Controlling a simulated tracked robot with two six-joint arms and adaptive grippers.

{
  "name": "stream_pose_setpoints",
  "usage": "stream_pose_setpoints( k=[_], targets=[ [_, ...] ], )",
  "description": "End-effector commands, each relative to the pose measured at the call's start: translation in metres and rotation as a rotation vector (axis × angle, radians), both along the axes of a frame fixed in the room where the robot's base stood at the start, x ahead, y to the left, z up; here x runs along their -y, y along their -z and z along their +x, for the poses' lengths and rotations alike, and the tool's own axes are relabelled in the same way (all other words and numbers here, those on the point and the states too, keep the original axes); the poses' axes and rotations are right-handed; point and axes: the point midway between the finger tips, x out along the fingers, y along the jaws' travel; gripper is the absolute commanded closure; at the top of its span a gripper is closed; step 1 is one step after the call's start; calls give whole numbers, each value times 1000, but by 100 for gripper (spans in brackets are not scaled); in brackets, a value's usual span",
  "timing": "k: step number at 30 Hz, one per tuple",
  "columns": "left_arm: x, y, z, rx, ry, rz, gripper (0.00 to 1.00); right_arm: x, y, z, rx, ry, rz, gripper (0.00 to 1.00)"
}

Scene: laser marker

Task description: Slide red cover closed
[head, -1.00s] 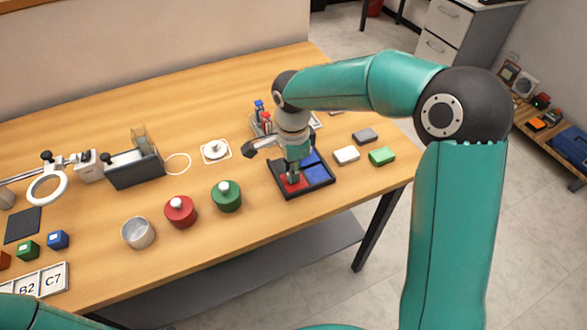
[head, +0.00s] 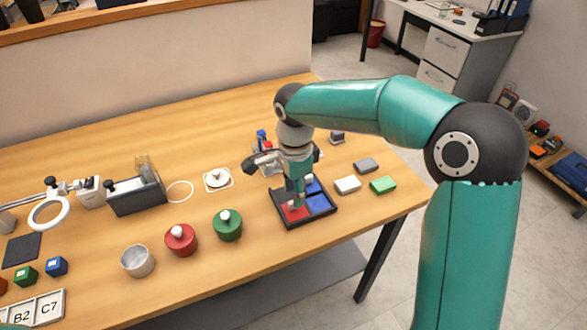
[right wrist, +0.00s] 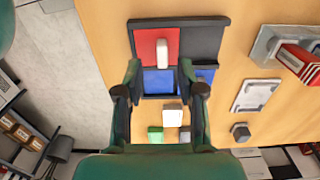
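The red cover (head: 294,212) is a flat red square with a pale upright handle, in the near left part of a dark tray (head: 334,211). Blue squares (head: 319,204) show beside and behind it. In the right wrist view, the red cover (right wrist: 146,46) lies at the tray's upper left, with its white handle (right wrist: 161,50) near its right edge and blue below. My right gripper (head: 297,201) points down over the cover. In the wrist view it is open (right wrist: 160,68), its fingers apart on either side of the handle's line, with no visible contact. My left gripper is out of view.
White (head: 347,185), green (head: 383,185) and grey (head: 366,165) blocks lie right of the tray. A green round container (head: 228,228) and a red one (head: 181,242) stand left of it. The table's front edge is close to the tray.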

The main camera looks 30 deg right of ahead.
Motion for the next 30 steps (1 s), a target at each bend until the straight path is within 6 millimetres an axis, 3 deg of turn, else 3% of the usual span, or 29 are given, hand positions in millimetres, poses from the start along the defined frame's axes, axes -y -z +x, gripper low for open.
stream_pose_setpoints(
  k=[6,12,30],
  targets=[
    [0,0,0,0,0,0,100,-1,-46,1,4,-1,1,61],
    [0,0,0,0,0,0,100,0,-73,1,2,-1,1,61],
    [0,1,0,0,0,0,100,0,-80,1,-1,-1,1,61]
  ],
)
